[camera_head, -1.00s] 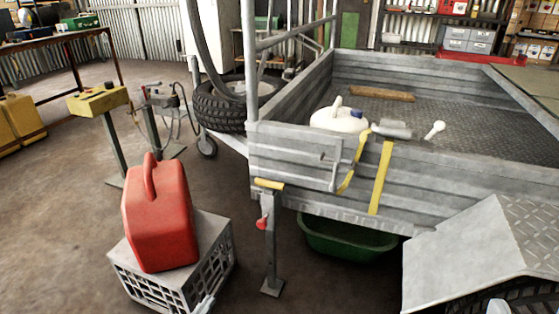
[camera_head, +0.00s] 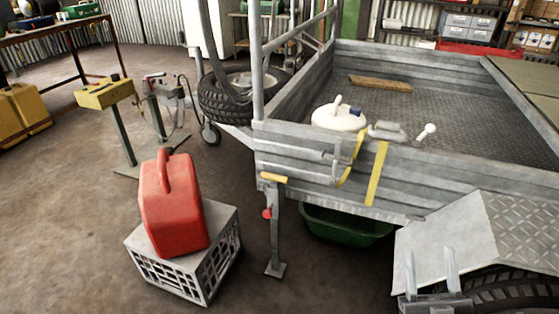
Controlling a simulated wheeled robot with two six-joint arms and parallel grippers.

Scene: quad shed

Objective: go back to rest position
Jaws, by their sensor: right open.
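My right gripper (camera_head: 430,258) is at the lower right, pointing up the picture. Its two grey fingers are apart with nothing between them. It shows in front of the trailer's grey mudguard (camera_head: 445,230); I cannot tell how far apart they are. My left gripper is not in view. No object is held in what I see.
A red jerrycan (camera_head: 172,205) stands on a grey crate (camera_head: 222,232) at the lower left. The trailer (camera_head: 290,150) fills the right, with a white container (camera_head: 338,118) in its bed. A green tub (camera_head: 345,228) sits beneath.

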